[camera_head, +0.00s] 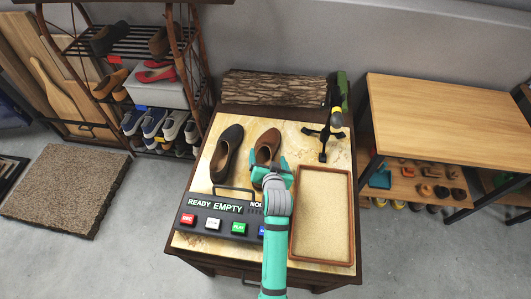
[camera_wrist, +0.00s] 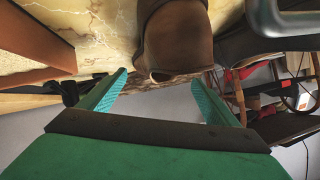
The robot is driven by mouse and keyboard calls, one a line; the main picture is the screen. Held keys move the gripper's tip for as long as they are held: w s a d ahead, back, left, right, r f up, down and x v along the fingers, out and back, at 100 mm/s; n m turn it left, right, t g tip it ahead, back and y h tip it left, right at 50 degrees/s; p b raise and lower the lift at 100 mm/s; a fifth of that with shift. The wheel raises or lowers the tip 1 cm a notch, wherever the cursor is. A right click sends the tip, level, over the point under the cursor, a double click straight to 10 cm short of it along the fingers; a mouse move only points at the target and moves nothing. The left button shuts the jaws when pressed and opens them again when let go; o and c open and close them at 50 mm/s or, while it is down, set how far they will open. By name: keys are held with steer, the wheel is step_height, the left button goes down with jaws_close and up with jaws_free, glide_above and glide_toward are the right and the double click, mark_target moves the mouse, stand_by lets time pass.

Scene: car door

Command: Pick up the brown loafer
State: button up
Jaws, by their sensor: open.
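The brown loafer (camera_head: 266,146) lies on the marble-patterned table top, to the right of a black shoe (camera_head: 227,147). My gripper (camera_head: 270,166) is at the loafer's near end and hides part of it in the head view. In the wrist view the loafer's brown end (camera_wrist: 173,38) fills the top middle, in line with the gap between the fingers. My gripper (camera_wrist: 160,78) is open, one finger towards each side of the loafer. I cannot tell whether either finger touches it.
A button panel (camera_head: 228,218) with a handle stands at the table's front left. A sand-filled tray (camera_head: 322,212) is on the right. A log (camera_head: 275,88) and a black stand (camera_head: 325,138) are at the back. A shoe rack (camera_head: 158,100) and a wooden table (camera_head: 450,105) stand beyond.

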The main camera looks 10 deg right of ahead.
mark_target(268, 150)
steer(key=shift+d+x, duration=0.15)
steer(key=shift+x, duration=1.3)
steer(key=shift+d+x, duration=0.1)
steer(key=shift+x, duration=1.35)
steer(key=shift+r, duration=0.1)
steer(key=c, duration=1.4)
